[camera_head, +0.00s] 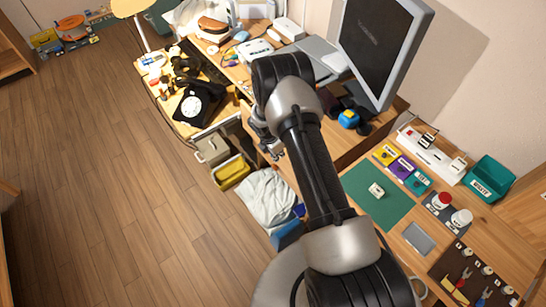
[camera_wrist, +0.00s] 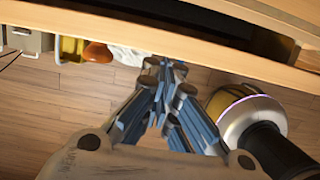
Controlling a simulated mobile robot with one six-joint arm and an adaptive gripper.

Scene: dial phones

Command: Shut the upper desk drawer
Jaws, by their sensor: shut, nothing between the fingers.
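The upper desk drawer shows in the wrist view as a long pale wooden front (camera_wrist: 215,55) crossing the top of the picture. A dark gap lies behind it, below another pale wooden edge, so the drawer looks open. My gripper (camera_wrist: 165,66) is shut and empty, with its fingertips at the lower edge of the front in that view; I cannot tell whether they touch. In the head view my gripper (camera_head: 273,152) is beside the desk's front side, and my arm hides most of the drawer.
On the desk stand a monitor (camera_head: 376,45), a green mat (camera_head: 376,196) and a teal bin (camera_head: 488,178). A black dial phone (camera_head: 200,103) is on the left part. Below are a yellow bin (camera_head: 231,173) and white cloth (camera_head: 264,194). The wooden floor (camera_head: 120,190) at left is clear.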

